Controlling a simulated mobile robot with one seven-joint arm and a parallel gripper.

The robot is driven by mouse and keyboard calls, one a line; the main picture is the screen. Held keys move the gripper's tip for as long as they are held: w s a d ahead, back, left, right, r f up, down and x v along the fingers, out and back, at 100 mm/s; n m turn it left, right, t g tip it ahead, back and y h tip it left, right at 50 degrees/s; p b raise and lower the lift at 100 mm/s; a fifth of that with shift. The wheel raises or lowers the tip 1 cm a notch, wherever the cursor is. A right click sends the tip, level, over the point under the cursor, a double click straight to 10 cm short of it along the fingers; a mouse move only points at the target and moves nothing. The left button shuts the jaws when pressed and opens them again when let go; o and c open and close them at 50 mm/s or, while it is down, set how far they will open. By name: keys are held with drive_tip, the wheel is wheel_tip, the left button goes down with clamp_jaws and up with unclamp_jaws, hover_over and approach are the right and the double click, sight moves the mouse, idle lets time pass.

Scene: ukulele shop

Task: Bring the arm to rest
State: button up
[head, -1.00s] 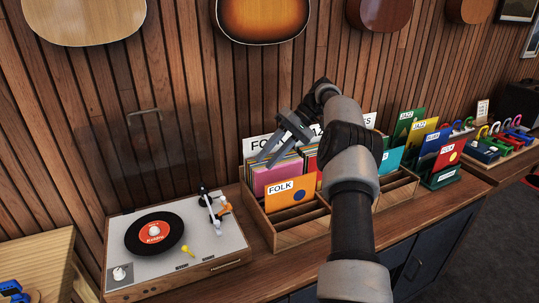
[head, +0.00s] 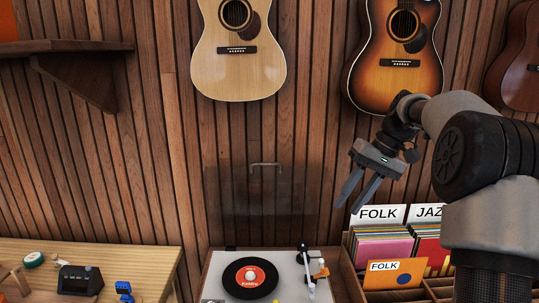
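My gripper (head: 359,197) is in the head view, right of centre, in front of the wooden wall. Its two dark fingers point down and to the left and stand apart, with nothing visible between them. It hangs above and to the left of the record crate (head: 443,291), clear of the records. My arm comes in from the right edge, bent at the elbow, and covers the right part of the crate.
A record player (head: 225,262) with a black record and raised clear lid stands left of the crate. An orange FOLK sleeve (head: 396,275) stands at the crate's front. Guitars (head: 238,50) hang above. A wooden table (head: 130,262) with small items is lower left, under a shelf (head: 70,48).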

drive_tip(key=s+a+r+t+h+p, duration=0.1)
drive_tip(key=s+a+r, duration=0.15)
drive_tip(key=s, duration=0.45)
drive_tip(key=s+a+r+t+h+p, duration=0.1)
drive_tip(key=s+a+r+h+p, duration=0.1)
drive_tip(key=s+r, duration=0.35)
drive_tip(key=s+a+r+t+h+p, duration=0.1)
drive_tip(key=s+a+t, duration=0.15)
drive_tip(key=s, duration=0.55)
drive_tip(key=s+f+t+h+p, duration=0.1)
drive_tip(key=s+f, duration=0.2)
drive_tip(key=s, duration=0.6)
drive_tip(key=shift+f, duration=0.15)
drive_tip(key=shift+s, duration=0.1)
